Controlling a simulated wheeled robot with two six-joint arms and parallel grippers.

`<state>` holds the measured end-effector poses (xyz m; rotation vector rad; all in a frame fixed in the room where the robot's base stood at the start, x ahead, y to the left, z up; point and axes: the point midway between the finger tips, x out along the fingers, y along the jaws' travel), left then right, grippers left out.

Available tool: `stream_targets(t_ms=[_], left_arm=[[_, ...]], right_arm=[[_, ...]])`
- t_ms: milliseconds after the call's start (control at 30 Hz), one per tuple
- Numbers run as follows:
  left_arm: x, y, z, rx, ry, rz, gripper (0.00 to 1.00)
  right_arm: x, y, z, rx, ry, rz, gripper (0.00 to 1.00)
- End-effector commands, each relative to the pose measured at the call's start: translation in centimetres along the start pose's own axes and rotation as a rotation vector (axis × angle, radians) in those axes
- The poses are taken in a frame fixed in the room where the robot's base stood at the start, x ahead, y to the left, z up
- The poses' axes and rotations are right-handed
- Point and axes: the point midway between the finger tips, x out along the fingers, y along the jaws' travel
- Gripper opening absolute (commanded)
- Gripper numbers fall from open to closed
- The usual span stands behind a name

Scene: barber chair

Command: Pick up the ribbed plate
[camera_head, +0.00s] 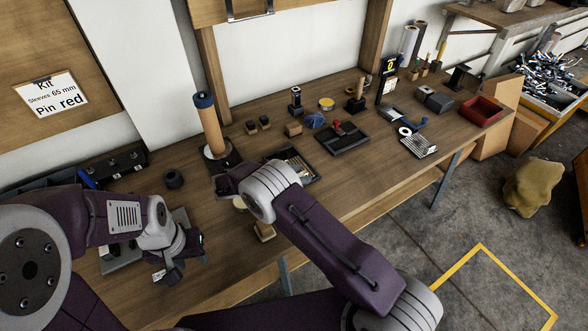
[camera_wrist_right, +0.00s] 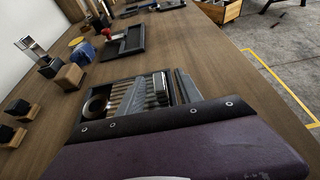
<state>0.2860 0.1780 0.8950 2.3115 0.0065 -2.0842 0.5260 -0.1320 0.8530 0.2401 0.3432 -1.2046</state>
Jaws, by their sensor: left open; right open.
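My left gripper (camera_head: 176,268) is open and empty, low at the left part of the bench, far from the plate.
A dark tray (camera_head: 308,178) with light rods sits beside my right wrist; it also shows in the right wrist view (camera_wrist_right: 96,124). A wooden post (camera_head: 210,126) stands behind my right gripper. A black tray (camera_head: 343,146), white roll (camera_head: 404,131) and red box (camera_head: 480,110) lie further right.

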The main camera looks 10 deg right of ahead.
Motion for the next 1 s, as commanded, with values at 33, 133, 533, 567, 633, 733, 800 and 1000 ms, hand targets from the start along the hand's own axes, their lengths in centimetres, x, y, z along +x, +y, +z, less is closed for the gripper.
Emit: stream_targets(t_ms=[33, 133, 533, 567, 633, 733, 800, 1000], left_arm=[[-0.3, 0.0, 0.0, 0.0, 0.0, 0.0, 0.41], [-0.5, 0.0, -0.1, 0.0, 0.0, 0.0, 0.41], [-0.5, 0.0, -0.1, 0.0, 0.0, 0.0, 0.41], [-0.5, 0.0, -0.1, 0.0, 0.0, 0.0, 0.41], [-0.5, 0.0, -0.1, 0.0, 0.0, 0.0, 0.41], [-0.5, 0.0, -0.1, 0.0, 0.0, 0.0, 0.41], [-0.5, 0.0, -0.1, 0.0, 0.0, 0.0, 0.41], [-0.5, 0.0, -0.1, 0.0, 0.0, 0.0, 0.41]], right_arm=[[1.0, 0.1, 0.3, 0.0, -0.001, -0.005, 0.42], [2.7, 0.2, 0.4, 0.0, -0.001, -0.004, 0.42], [3.7, 0.2, 0.2, 0.001, 0.0, -0.001, 0.2], [3.7, 0.2, 0.2, 0.001, 0.0, -0.001, 0.11], [3.7, 0.2, 0.2, 0.001, 0.0, -0.001, 0.0], [3.7, 0.2, 0.2, 0.001, 0.0, -0.001, 0.0], [3.7, 0.2, 0.2, 0.001, 0.0, -0.001, 0.0], [3.7, 0.2, 0.2, 0.001, 0.0, -0.001, 0.0]])
